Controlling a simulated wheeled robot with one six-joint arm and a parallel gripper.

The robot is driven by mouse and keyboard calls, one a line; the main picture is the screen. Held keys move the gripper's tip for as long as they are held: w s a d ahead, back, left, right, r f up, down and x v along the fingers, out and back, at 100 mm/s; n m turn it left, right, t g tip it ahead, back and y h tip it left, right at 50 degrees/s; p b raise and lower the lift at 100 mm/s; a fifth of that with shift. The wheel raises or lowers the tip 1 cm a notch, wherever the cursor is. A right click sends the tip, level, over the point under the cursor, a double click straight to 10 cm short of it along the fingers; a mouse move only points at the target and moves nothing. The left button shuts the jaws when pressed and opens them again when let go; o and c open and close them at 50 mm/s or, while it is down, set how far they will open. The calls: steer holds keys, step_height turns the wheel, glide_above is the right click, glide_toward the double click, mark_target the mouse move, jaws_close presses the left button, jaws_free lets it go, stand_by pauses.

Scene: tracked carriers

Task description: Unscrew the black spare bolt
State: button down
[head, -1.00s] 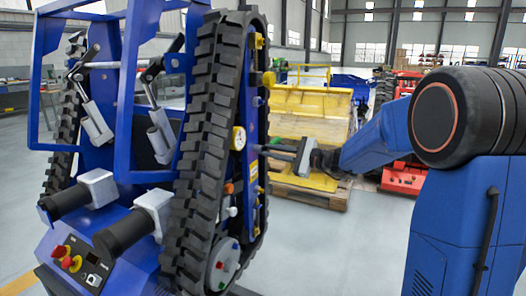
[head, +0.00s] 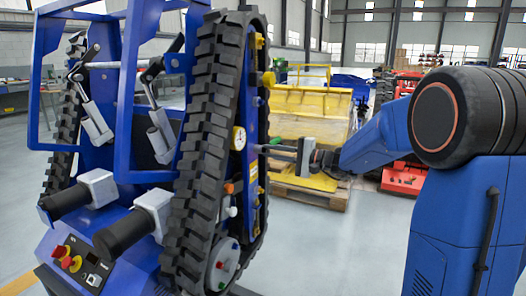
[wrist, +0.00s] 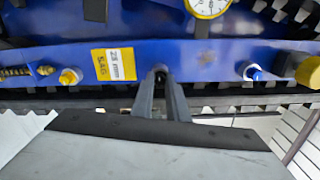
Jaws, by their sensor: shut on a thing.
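My gripper (head: 265,149) reaches in from the right to the blue side plate inside the track of the tracked carrier. In the wrist view, the fingers of my gripper (wrist: 163,82) are closed together at the small dark spare bolt (wrist: 160,70) on the blue plate. The fingertips hide most of the bolt, and its thread is not visible. In the head view the bolt is too small to make out. A yellow label (wrist: 113,65) is just left of the bolt.
The black rubber track (head: 205,150) stands close to the fingers. A dial gauge (head: 239,138) is on the plate near the fingertips. Open floor lies below my arm.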

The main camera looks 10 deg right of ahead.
steer(key=shift+s+d+n, duration=0.15)
steer(key=shift+n, duration=2.15)
steer(key=shift+s+d, duration=0.15)
steer(key=shift+d, duration=0.05)
steer(key=shift+s+d, duration=0.4)
steer(key=shift+d, duration=0.2)
steer(key=shift+s+d, duration=0.2)
steer(key=shift+d, duration=0.1)
steer(key=shift+s+d, duration=0.2)
steer(key=shift+d, duration=0.05)
steer(key=shift+s+d, duration=0.2)
steer(key=shift+d, duration=0.1)
steer(key=shift+v, duration=1.65)
steer(key=c, duration=2.5)
jaws_free()
jaws_close()
